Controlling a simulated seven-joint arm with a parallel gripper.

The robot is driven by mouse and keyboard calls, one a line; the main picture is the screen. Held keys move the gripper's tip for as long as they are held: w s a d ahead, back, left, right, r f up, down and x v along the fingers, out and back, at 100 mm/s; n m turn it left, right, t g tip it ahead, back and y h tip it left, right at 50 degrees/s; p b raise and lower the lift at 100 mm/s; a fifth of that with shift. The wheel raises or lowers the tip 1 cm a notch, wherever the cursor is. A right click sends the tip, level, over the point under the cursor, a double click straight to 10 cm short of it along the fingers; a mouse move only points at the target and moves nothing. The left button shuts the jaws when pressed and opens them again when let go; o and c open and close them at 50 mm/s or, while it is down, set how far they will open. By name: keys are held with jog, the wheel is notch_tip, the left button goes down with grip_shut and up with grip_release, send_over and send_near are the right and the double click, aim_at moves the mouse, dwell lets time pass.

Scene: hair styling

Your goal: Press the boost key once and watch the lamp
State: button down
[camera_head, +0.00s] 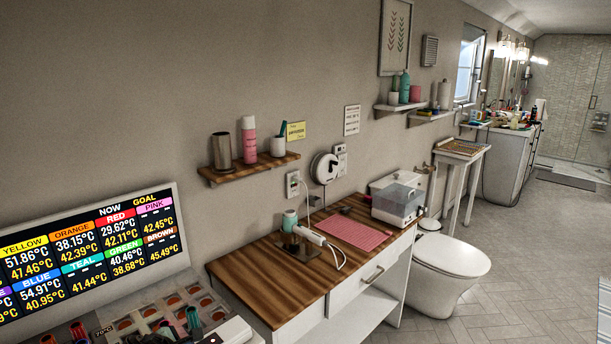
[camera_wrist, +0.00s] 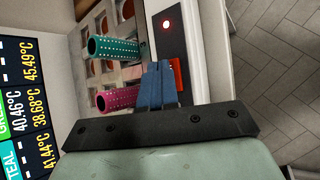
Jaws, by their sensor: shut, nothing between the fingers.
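My gripper (camera_wrist: 160,66) shows in the wrist view with its blue fingers shut and empty. An orange-red key (camera_wrist: 179,76) sits on a dark panel just right of the fingers and is partly covered by them. I cannot tell whether the fingertips touch it. A teal roller (camera_wrist: 112,48) and a magenta roller (camera_wrist: 118,97) stand beside the panel. In the head view the heater tray (camera_head: 155,312) with its rollers is at the bottom left; my gripper is not clearly visible there.
A screen (camera_head: 85,250) lists now and goal temperatures by colour behind the tray. A wooden-topped table (camera_head: 262,278) with a pink mat (camera_head: 352,233) and a white-corded tool stands to the right. A shelf (camera_head: 250,167) is on the wall above.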

jog(key=shift+r, duration=0.55)
jog(key=shift+r, duration=0.1)
notch_tip(320, 180, up, 6)
jog(key=shift+f, duration=0.1)
dwell(0.5)
